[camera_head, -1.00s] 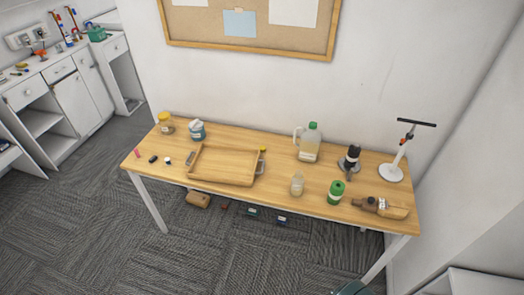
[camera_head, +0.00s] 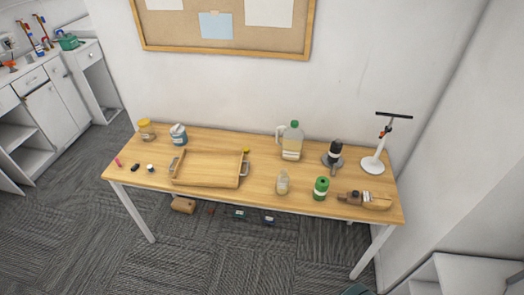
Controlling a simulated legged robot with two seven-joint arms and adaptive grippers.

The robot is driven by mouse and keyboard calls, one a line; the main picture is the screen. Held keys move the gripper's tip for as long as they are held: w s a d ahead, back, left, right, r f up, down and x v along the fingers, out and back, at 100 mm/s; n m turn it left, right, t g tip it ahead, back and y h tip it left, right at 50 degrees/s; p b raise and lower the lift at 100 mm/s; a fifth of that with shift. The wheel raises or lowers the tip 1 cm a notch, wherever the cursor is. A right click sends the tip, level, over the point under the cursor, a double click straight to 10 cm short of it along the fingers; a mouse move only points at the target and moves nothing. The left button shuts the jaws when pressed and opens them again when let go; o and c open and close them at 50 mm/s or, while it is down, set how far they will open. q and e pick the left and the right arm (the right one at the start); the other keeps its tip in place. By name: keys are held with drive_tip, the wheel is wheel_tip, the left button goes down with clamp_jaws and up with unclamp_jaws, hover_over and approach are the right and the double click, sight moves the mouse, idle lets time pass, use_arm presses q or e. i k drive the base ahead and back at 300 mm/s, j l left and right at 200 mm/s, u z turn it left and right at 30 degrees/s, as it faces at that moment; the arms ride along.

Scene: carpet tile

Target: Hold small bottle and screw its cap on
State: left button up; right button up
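A small pale see-through bottle (camera_head: 283,184) stands upright near the front edge of the wooden table (camera_head: 250,202), right of the tray. Whether it has a cap on is too small to tell. A small white-and-dark round piece (camera_head: 150,168) lies at the table's left end; I cannot tell if it is a cap. Neither of my grippers is in view.
A wooden tray (camera_head: 208,170) stands left of the bottle. A green can (camera_head: 321,188) stands to its right, with a brown tool (camera_head: 365,200) beyond. A green-capped jug (camera_head: 292,142) and a white stand (camera_head: 374,163) are behind. Carpet shows in front.

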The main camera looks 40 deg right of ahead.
sight(283, 180)
drive_tip(key=i+j+z, duration=0.25)
drive_tip(key=z, duration=0.25)
drive_tip(key=i+j+z, duration=0.15)
drive_tip(key=j+z, duration=0.15)
drive_tip(key=z, duration=0.2)
